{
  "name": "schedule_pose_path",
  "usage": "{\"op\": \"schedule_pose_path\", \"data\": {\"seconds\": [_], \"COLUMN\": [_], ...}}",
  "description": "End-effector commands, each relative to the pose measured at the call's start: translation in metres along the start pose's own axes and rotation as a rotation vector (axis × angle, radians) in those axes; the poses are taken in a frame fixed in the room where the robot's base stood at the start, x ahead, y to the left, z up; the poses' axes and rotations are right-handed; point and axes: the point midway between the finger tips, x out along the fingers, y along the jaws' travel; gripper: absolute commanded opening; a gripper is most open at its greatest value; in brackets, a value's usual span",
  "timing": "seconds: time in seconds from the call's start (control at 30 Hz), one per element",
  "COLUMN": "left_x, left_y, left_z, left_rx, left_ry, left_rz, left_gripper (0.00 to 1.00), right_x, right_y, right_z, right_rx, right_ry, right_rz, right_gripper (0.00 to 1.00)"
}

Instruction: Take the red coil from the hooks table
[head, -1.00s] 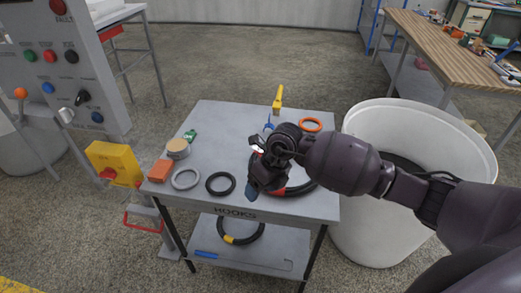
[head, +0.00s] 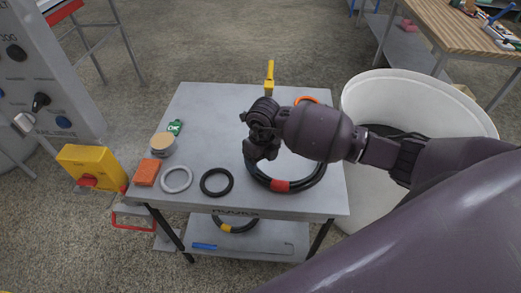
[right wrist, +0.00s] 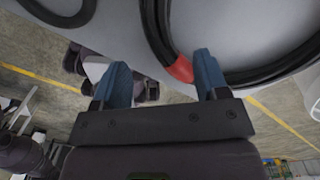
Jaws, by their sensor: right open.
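The red coil is a black hose coil with a red band (head: 280,186), lying flat on the right part of the grey hooks table (head: 200,115). My right gripper (head: 258,152) is over the coil's left side in the head view and hides part of it. In the right wrist view the right gripper (right wrist: 163,80) has its two blue fingers spread apart. There the red band (right wrist: 180,68) shows between the fingers, close to the right one. I cannot tell whether they touch. My left gripper is not in view.
A small black ring (head: 217,182), grey ring (head: 176,180), orange block (head: 147,172) and tape roll (head: 162,145) lie at the table's left. An orange ring (head: 305,100) and yellow-handled tool (head: 269,75) are behind. A white bin (head: 375,95) stands right of the table.

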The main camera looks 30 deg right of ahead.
Motion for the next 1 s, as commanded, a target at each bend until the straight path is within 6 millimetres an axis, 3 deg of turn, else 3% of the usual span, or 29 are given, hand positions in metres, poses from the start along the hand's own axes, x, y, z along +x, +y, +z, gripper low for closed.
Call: {"op": "schedule_pose_path", "data": {"seconds": [0.2, 0.43, 0.9, 1.0], "left_x": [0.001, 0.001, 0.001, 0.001], "left_y": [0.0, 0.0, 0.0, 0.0], "left_z": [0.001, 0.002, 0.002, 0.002], "left_rx": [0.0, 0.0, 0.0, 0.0], "left_ry": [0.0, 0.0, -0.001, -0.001], "left_rz": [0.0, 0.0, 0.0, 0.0], "left_gripper": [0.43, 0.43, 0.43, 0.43], "right_x": [0.036, 0.062, 0.071, 0.071], "right_y": [0.0, 0.0, 0.0, 0.0], "right_z": [-0.001, 0.0, 0.0, 0.0], "right_rx": [0.0, -0.001, -0.001, -0.001], "right_ry": [0.003, 0.0, 0.0, 0.0], "right_rz": [0.0, 0.001, 0.0, 0.0], "right_gripper": [0.67, 0.67, 0.67, 0.52]}}
